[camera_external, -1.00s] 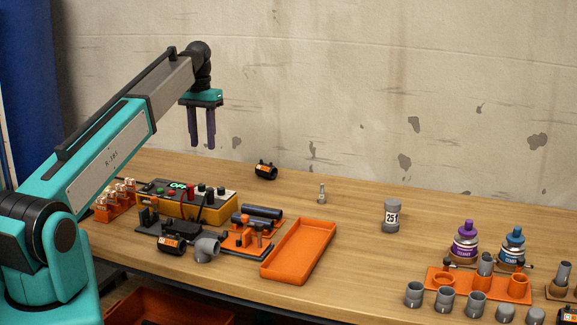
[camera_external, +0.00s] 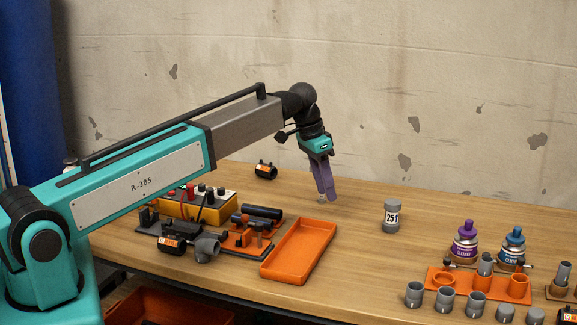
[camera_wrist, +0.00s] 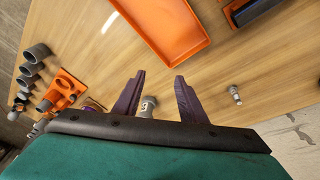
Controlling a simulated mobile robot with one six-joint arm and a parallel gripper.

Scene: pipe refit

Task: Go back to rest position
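My gripper (camera_external: 327,198) is over the middle of the bench in the external view, pointing down and slightly tilted. Its purple fingers stand apart in the wrist view (camera_wrist: 158,78), with nothing held between them. The small silver fitting (camera_wrist: 235,95) stands to the right of the fingers in the wrist view. In the external view my fingertips mostly hide it. The grey cylinder labelled 251 (camera_external: 391,216) stands to the right of my gripper. A grey cylinder also shows beyond the fingers' gap in the wrist view (camera_wrist: 149,105).
An orange tray (camera_external: 299,250) lies in front of my gripper. A yellow control box (camera_external: 214,203) and a black ring clamp (camera_external: 265,171) are to the left. Purple (camera_external: 464,243) and blue (camera_external: 512,246) bottles stand at the right beside an orange rack (camera_external: 518,289). Bench behind the tray is fairly clear.

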